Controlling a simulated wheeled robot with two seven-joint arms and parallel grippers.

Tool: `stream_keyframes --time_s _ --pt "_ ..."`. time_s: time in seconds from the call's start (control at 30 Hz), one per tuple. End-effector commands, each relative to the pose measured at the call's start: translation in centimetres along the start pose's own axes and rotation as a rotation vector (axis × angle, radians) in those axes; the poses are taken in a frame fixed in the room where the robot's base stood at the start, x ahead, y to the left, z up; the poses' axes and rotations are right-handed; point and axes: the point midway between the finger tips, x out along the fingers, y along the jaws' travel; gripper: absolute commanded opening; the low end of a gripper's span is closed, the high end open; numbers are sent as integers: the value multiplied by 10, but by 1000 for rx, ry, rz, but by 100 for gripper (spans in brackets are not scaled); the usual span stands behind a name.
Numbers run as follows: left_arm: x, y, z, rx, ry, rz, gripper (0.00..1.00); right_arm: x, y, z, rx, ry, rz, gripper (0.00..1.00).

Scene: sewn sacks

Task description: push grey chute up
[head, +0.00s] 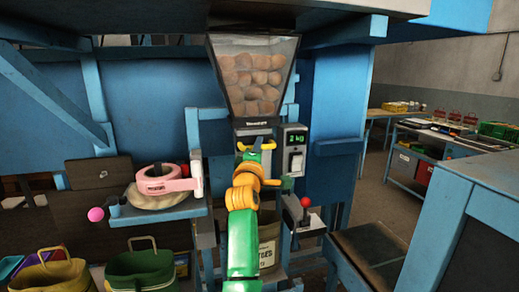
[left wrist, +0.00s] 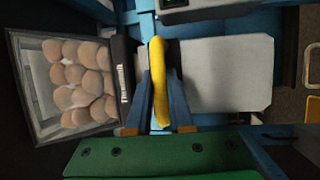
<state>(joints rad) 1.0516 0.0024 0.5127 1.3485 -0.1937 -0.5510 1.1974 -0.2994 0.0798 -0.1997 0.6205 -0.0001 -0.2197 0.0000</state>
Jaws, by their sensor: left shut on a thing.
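My left gripper (head: 257,148) is raised under the hopper, at the end of my green and yellow arm. In the left wrist view its two blue fingers (left wrist: 159,80) are closed around a yellow bar (left wrist: 158,50). The bar crosses the near end of a flat grey plate, which looks like the grey chute (left wrist: 222,75), beside the hopper's dark bottom band. In the head view my gripper and arm mostly hide the chute. My right gripper is in neither view.
The clear hopper (head: 254,80) full of potatoes hangs above. A "2 kg" display box (head: 293,150) is close on the right. An open-topped sack (head: 268,245) stands below, partly behind my arm.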

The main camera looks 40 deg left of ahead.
Motion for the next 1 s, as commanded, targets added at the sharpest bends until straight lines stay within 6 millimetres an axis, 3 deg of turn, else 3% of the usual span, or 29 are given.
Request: stream_keyframes --time_s 0.17,0.2,0.27,0.3,0.67,1.0 --pt "0 7 -2 -2 5 17 0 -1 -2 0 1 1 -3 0" --pt "0 7 -2 -1 5 17 30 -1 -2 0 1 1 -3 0" --pt "0 7 -2 -1 5 16 47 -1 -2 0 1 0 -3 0" --pt "0 6 -1 -1 4 15 50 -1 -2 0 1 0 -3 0" --pt "-6 1 0 -1 2 10 50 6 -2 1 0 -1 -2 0" --pt "-55 0 0 -2 4 14 50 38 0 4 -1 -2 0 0"
